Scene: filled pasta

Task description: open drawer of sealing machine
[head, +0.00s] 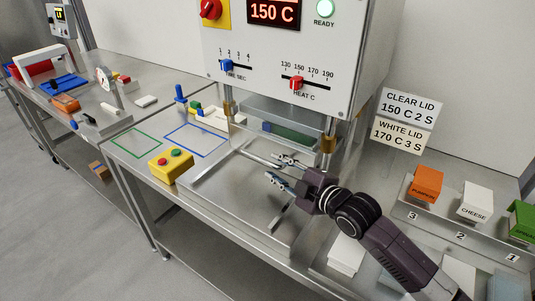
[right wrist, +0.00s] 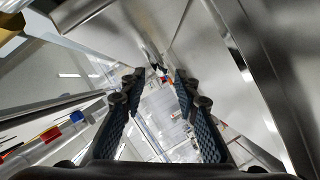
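The sealing machine (head: 255,50) is a white cabinet on posts, with a red "150 C" display, a lit green READY lamp and two sliders. Below it is a metal tray-like drawer area (head: 205,180) on the steel bench. My right gripper (head: 279,169) is over the right part of this area, in front of the machine's right post. Its fingers are spread apart, and no held object shows between them in the right wrist view (right wrist: 158,88). A thin metal bar (head: 258,157) lies close to the fingertips; I cannot tell whether they touch. My left gripper is out of view.
A yellow button box (head: 171,165) stands left of the drawer area, near green and blue outlined zones. At right, a stepped rack (head: 455,218) holds orange, white and green boxes. White lids (head: 345,254) lie near my right arm. Another bench stands at far left.

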